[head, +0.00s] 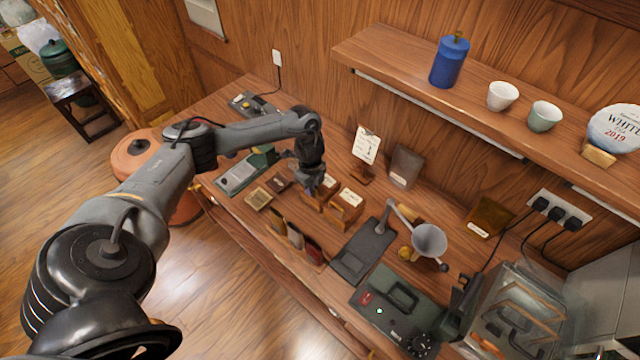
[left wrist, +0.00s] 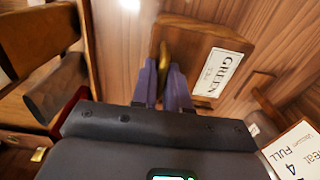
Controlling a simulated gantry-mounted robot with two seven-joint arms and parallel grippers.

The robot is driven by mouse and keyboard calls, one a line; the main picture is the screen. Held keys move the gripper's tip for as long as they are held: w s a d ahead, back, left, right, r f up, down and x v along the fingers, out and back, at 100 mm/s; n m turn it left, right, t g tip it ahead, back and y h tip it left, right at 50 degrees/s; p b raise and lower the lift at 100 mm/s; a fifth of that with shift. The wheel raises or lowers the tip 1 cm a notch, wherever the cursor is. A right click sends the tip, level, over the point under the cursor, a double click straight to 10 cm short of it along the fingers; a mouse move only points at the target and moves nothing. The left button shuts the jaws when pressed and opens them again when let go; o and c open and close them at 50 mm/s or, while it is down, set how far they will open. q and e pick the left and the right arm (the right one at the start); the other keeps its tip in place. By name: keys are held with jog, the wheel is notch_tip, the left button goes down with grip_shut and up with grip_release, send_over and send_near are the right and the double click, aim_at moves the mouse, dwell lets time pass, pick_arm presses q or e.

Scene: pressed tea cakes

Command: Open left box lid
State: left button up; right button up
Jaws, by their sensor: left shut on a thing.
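The left wooden box (head: 326,185) stands on the bench, partly hidden behind my left gripper (head: 317,191). A second wooden box (head: 347,203) with a white label is just right of it. In the left wrist view, the lid (left wrist: 187,38) is a brown wooden panel with a white label reading GREEN. My left gripper (left wrist: 164,88) has its purple fingers closed on a small piece at the lid's edge. The box's inside is not visible, and how far the lid is raised cannot be told. My right gripper is not in view.
Several small packets (head: 294,236) lie in front of the boxes. A card on a stand (head: 366,145) and a dark tin (head: 405,166) stand behind. A shelf (head: 470,85) overhangs the back.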

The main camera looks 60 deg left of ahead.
pick_arm(q)
jog(key=shift+r, duration=0.1)
jog(key=shift+w+a+r+p, duration=0.1)
jog(key=shift+w+r+p, duration=0.2)
jog(key=shift+r, duration=0.15)
jog(key=shift+w+r+p, duration=0.15)
jog(key=shift+r+p, duration=0.1)
jog(key=shift+r, duration=0.2)
jog(key=shift+w+r, duration=0.15)
jog(key=shift+w+a+r, duration=0.2)
jog(key=shift+w+r, duration=0.4)
jog(key=shift+r, duration=0.2)
jog(key=shift+w, duration=0.1)
jog(key=shift+w+a+r, duration=0.25)
jog(key=shift+w+r, duration=0.4)
jog(key=shift+w, duration=0.25)
